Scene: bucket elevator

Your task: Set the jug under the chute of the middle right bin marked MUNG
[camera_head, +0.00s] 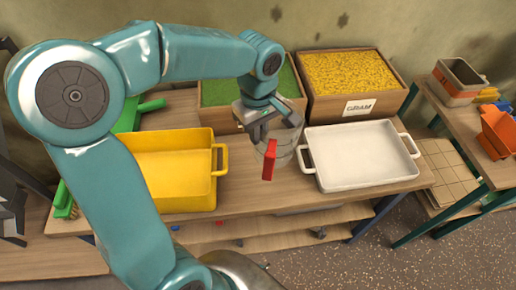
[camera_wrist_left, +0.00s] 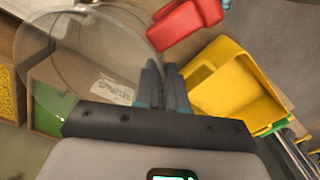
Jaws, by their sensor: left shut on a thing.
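The jug is clear with a red handle. In the head view the jug (camera_head: 284,150) is between the yellow tray and the white tray, in front of the wooden bins. My left gripper (camera_head: 268,128) is shut on its upper part, with the red handle facing the front. In the left wrist view the clear jug (camera_wrist_left: 75,50) and its red handle (camera_wrist_left: 186,22) sit by the fingers (camera_wrist_left: 163,85). I cannot tell whether its base touches the bench. No MUNG label is readable; the green-filled bin (camera_head: 222,93) is partly behind my arm. No chute shows clearly. My right gripper is out of view.
A yellow tray (camera_head: 217,160) stands left of the jug and a white tray (camera_head: 311,168) right of it, both close. A bin with yellow grain (camera_head: 320,103) is marked GRAM. A side table (camera_head: 440,105) at right holds orange containers. Bare bench shows in front.

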